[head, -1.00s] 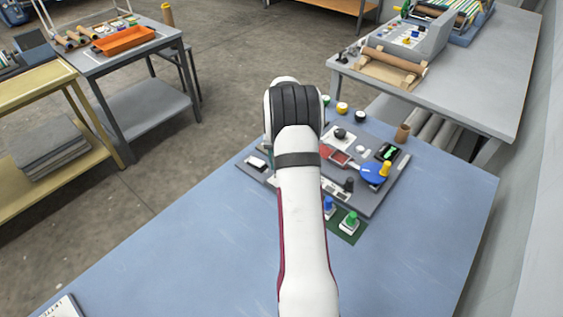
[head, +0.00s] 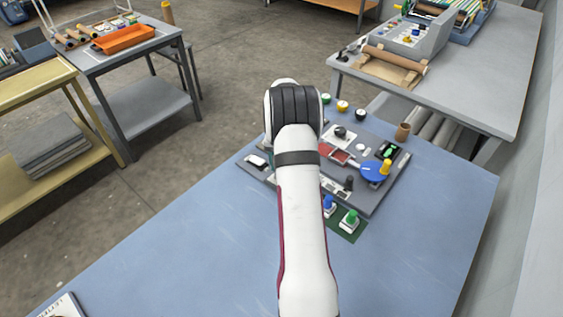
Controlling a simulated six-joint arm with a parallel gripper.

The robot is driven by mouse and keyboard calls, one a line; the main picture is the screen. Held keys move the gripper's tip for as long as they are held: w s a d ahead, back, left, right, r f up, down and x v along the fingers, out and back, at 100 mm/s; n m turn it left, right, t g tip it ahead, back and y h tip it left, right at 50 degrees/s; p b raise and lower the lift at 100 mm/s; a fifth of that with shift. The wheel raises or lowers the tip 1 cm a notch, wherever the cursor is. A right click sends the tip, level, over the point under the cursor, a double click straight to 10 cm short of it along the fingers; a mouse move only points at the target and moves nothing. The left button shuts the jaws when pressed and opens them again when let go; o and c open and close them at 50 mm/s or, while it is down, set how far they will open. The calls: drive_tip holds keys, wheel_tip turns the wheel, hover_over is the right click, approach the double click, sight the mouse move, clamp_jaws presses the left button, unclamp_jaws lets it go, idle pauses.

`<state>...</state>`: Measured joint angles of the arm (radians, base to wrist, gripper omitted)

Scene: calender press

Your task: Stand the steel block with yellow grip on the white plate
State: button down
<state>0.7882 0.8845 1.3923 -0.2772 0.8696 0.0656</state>
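A yellow grip (head: 385,167) stands up at the right edge of a blue disc (head: 372,173) on the grey board; the steel block under it is too small to make out. A white plate (head: 349,144), probably the one named in the task, lies farther back on the board with a dark round knob on it. My white arm reaches forward over the left part of the board. My gripper is hidden behind the arm, so its fingers and anything in them cannot be seen.
The grey board (head: 371,206) sits on a blue table (head: 190,250). Blue-grip (head: 329,204) and green-grip (head: 349,219) blocks stand on a green mat (head: 345,236) at its front. A red plate (head: 336,155) lies beside my arm. A brown cylinder (head: 403,131) stands behind.

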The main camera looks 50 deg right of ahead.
drive_tip(key=shift+f, duration=0.45)
idle(0.6)
drive_tip(key=shift+f, duration=0.2)
drive_tip(key=shift+f, duration=0.1)
idle(0.4)
unclamp_jaws()
drive_tip(key=shift+r, duration=3.5)
